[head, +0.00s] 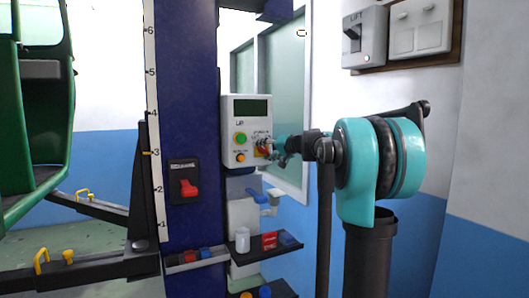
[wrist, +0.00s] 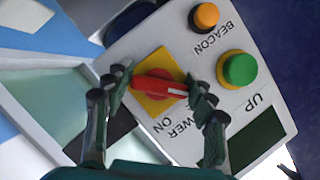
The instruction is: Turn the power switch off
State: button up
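The power switch is a red rotary handle (wrist: 160,87) on a yellow plate (wrist: 152,104), with lettering that reads like "POWER ON" beside it. It sits on a pale lift control box (head: 240,108); in the head view the red handle (head: 263,147) is partly covered by my gripper. My gripper (wrist: 163,92) is open, with one finger on each side of the handle. The left fingertip is very near one end of the handle; I cannot tell whether it touches. The handle lies nearly level across the wrist view.
The box also has a green UP button (wrist: 239,70), an orange BEACON button (wrist: 206,16) and a dark display (head: 251,110). A shelf (head: 252,252) with small items is below. A grey LIFT switch box (head: 364,38) hangs at upper right.

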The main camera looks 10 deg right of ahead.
jog(key=o, duration=0.3)
jog(key=v, duration=1.2)
jog(key=shift+f, duration=0.1)
jog(key=s+a+f+n+g+h, duration=0.1)
jog(key=s+a+f+g, duration=0.1)
jog(key=s+f, duration=0.5)
jog(key=s+a+f+g+h, duration=0.1)
jog(key=s+a+f, duration=0.2)
jog(key=f, duration=0.8)
jog(key=s+a+f+n+g+h, duration=0.1)
jog(key=s+a+f+g, duration=0.1)
jog(key=s+f, duration=0.5)
jog(key=s+d+f+g+h, duration=0.1)
jog(key=s+f+h, duration=0.1)
jog(key=s+f, duration=0.4)
jog(key=s+d+f+g+h, duration=0.1)
jog(key=s+d+f, duration=0.1)
jog(key=s+f, duration=0.4)
jog(key=s+d+f+n+g+h, duration=0.1)
jog(key=s+d+f+h, duration=0.1)
jog(key=s+f, duration=0.5)
notch_tip(320, 180, down, 3)
jog(key=shift+f+h, duration=0.15)
jog(key=shift+h, duration=0.15)
